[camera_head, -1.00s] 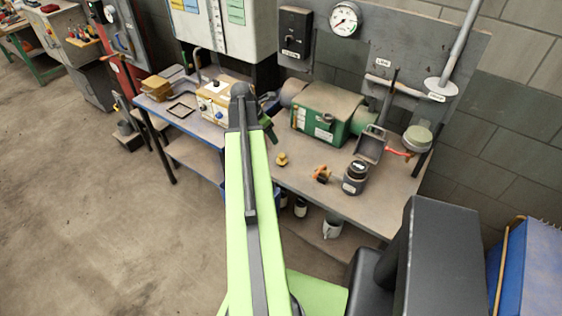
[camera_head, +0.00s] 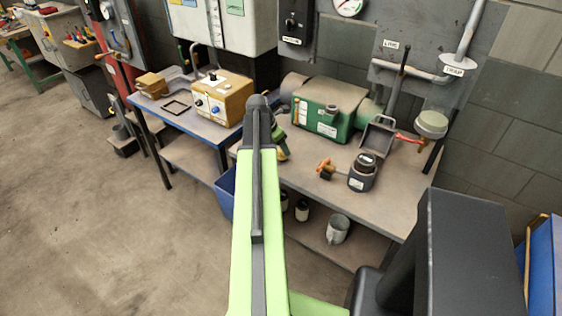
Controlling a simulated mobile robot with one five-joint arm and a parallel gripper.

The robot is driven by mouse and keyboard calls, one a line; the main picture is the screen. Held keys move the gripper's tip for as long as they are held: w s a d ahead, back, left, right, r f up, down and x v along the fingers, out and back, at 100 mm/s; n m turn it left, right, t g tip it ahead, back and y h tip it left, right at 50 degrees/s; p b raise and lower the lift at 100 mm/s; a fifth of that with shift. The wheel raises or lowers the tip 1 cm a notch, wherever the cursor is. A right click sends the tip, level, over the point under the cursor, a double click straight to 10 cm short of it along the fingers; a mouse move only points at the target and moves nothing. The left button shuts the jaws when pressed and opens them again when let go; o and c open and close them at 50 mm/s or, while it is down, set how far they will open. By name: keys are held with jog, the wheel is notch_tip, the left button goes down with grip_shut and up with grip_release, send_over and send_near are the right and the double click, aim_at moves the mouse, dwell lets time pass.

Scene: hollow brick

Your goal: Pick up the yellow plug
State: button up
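My gripper (camera_head: 280,146) is a small dark and green shape beyond the end of my light-green arm, low over the grey bench (camera_head: 304,183). It is at the spot where the small yellow plug stood on the bench top. The plug is now mostly or wholly hidden by the gripper; a small yellowish patch shows at the gripper's lower end, too small to identify surely. I cannot tell whether the fingers are open or shut, or whether they touch the plug.
An orange-brown fitting (camera_head: 325,168) and a dark jar (camera_head: 362,173) stand right of my gripper. A green machine (camera_head: 321,112) stands behind, with a grey open box (camera_head: 377,135) beside it. A yellow box (camera_head: 219,97) sits on the blue bench at left. Bare bench lies in front.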

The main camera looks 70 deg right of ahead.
jog(key=b+x, duration=0.1)
jog(key=x, duration=0.2)
jog(key=shift+r, duration=0.2)
grip_shut()
jog(key=shift+a, duration=0.1)
jog(key=r+p, duration=0.5)
jog(key=shift+s+a+r, duration=0.15)
jog(key=shift+s, duration=0.05)
jog(key=s+a+r+p, duration=0.5)
jog(key=s+p, duration=0.1)
jog(key=s, duration=0.4)
jog(key=shift+r, duration=0.4)
